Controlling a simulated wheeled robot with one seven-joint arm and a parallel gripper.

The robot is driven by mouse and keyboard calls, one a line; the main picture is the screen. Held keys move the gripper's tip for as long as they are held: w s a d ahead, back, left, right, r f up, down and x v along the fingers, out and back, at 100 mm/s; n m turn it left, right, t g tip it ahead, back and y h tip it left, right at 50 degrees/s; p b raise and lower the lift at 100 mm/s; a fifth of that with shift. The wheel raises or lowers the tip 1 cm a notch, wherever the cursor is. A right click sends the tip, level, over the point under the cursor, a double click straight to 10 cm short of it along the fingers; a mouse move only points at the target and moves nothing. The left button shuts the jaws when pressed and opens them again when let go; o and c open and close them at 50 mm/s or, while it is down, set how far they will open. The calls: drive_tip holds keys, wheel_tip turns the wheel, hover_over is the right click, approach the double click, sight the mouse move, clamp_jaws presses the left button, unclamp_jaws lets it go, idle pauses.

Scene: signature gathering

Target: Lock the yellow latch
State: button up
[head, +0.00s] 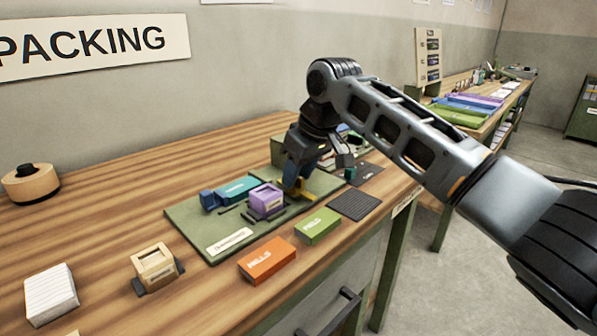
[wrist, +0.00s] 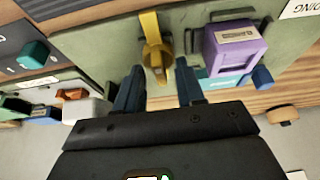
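The yellow latch (head: 298,188) stands on the green board (head: 190,222), beside the purple block (head: 266,201). In the wrist view, the yellow latch (wrist: 153,40) has a long flat arm and a rounded knob, which lies near the gap between my fingertips. My gripper (wrist: 160,68) is open, with one dark blue finger on each side of the knob; I cannot tell whether either finger touches it. In the head view, my gripper (head: 296,172) points down at the latch and partly hides it.
The purple block (wrist: 234,47) and a teal block (head: 236,187) sit close to the latch. Orange (head: 268,261) and green (head: 318,225) boxes lie along the table's front edge. A tan block (head: 154,264) and a white stack (head: 50,293) stand left. Bare wood lies behind the board.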

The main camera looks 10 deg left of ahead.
clamp_jaws()
